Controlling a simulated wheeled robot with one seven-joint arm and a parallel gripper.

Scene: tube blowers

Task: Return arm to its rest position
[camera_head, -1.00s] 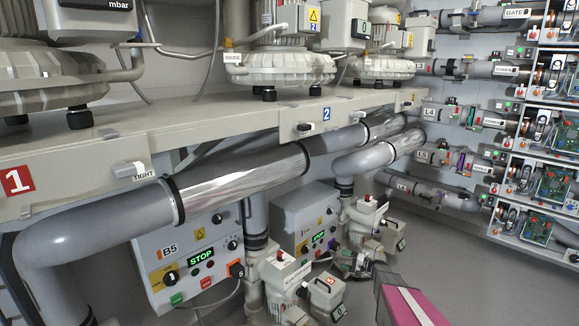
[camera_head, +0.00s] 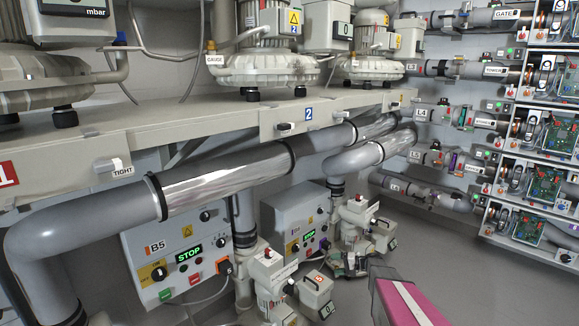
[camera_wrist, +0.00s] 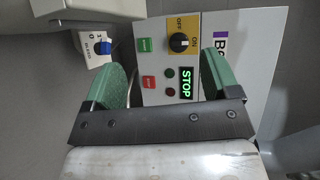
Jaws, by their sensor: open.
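My gripper (camera_wrist: 165,70) shows in the wrist view with its two green fingers spread apart and nothing between them. Beyond the fingers is a grey control box (camera_wrist: 240,45) with a black ON/OFF knob on a yellow plate, green and red buttons, and a lit green STOP display. Its label starts with B; the rest is unclear. The left finger partly covers the background beside the box, and the right finger covers part of its face. In the head view, a pink and grey part of my arm (camera_head: 408,303) shows at the bottom right; the gripper is not visible there.
A B5 control box (camera_head: 180,252) and a second box (camera_head: 300,218) stand under a beige shelf (camera_head: 215,128) carrying blowers (camera_head: 265,70). Large grey pipes (camera_head: 230,180) run below the shelf. Racks with circuit boards (camera_head: 545,130) stand at right. Grey floor (camera_head: 455,265) is open between.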

